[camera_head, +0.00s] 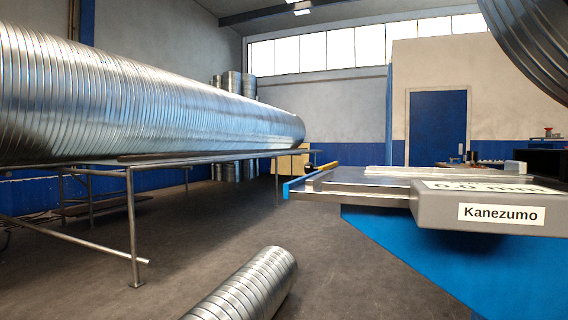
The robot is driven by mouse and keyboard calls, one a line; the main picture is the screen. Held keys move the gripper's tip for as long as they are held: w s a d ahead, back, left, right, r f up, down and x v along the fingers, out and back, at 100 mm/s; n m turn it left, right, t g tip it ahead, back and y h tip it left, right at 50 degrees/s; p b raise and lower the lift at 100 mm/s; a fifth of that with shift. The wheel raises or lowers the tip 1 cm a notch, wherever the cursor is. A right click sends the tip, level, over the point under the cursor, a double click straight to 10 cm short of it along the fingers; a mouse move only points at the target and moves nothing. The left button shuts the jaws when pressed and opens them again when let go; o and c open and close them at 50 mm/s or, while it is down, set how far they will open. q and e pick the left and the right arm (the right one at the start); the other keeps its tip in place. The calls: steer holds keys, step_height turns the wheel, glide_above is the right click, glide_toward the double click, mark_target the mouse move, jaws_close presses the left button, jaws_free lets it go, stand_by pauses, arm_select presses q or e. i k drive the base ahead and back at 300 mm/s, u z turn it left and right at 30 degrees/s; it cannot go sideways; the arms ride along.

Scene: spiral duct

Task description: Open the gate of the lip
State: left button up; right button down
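A grey machine head (455,205) labelled "Kanezumo" stands on a blue base (400,245) at the right. Its top panel reads "0.0 mm". A flat metal plate (335,186) with a blue edge reaches out from it to the left. I cannot tell which part is the lip or its gate. Neither of my grippers is in view.
A long spiral duct (140,95) lies on a metal rack (131,215) at the left. A shorter duct (245,285) lies on the floor at the bottom. Part of a large duct (535,40) hangs into the upper right. The floor (330,275) between rack and machine is otherwise clear.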

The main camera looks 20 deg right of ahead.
mark_target(309, 167)
steer(key=i, duration=1.45)
steer(key=z, duration=0.75)
steer(key=k, duration=0.85)
steer(key=z, duration=1.15)
